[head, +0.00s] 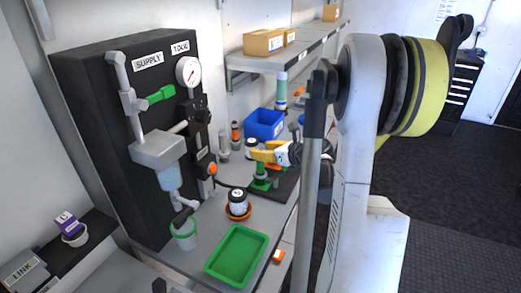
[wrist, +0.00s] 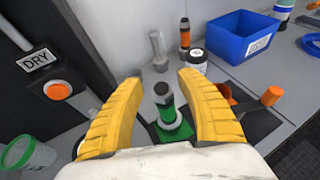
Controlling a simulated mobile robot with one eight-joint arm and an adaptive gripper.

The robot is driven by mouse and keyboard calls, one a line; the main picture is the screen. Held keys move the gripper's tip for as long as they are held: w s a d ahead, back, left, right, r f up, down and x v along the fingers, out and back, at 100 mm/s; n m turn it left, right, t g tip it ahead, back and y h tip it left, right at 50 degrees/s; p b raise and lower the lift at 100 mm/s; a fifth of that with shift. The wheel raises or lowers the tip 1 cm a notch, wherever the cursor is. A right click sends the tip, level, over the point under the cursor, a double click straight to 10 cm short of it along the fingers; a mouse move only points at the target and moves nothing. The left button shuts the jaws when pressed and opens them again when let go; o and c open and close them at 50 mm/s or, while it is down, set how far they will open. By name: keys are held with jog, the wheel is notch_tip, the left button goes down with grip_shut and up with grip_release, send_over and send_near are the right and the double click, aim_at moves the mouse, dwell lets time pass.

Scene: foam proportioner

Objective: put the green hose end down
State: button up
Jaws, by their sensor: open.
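The green hose end (wrist: 166,112) stands upright between my fingers in the wrist view, with a grey tip, a dark band and a green band. Its foot is at a green base (wrist: 184,132) on a dark mat. In the head view the hose end (head: 261,172) shows as a small green upright piece below my fingers. My gripper (wrist: 160,82) is open, with one yellow finger on each side of the hose end and a visible gap to each. In the head view my gripper (head: 262,150) is above the dark mat.
A blue bin (head: 265,124) stands behind. An orange-ended piece (wrist: 271,96) is right of my fingers.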

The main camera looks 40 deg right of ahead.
jog(key=p+v, duration=0.3)
jog(key=v, duration=0.8)
jog(key=a+r+n+g+y, duration=0.2)
jog(key=a+n+g, duration=0.3)
jog(key=a+n, duration=1.55)
jog(key=s+a+n+h, duration=0.1)
jog(key=s+a+n, duration=0.3)
jog(key=a+n, duration=0.3)
jog(key=s+a+n+g+h, duration=0.1)
jog(key=s+a+n, duration=0.4)
jog(key=a+n, duration=0.2)
jog(key=shift+r+n, duration=0.35)
jog(key=shift+n, duration=0.4)
